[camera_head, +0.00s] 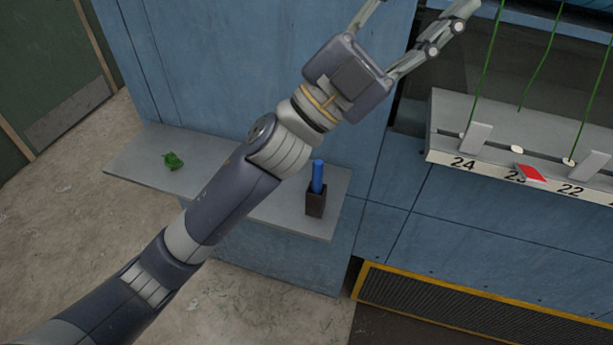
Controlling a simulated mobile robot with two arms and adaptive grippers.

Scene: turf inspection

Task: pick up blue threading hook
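My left arm comes in from the lower left and crosses over the shelf. My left gripper (415,15) is above and to the right of the blue handle, apart from it. Its fingers are spread and point to the upper right, with the tips partly cut off by the top edge. My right gripper is not in view.
At right, a grey numbered rail (500,168) holds green strands (487,65) and a red tag (531,173). Blue panels (220,60) rise behind the shelf. A yellow-edged grille (450,305) is low at right.

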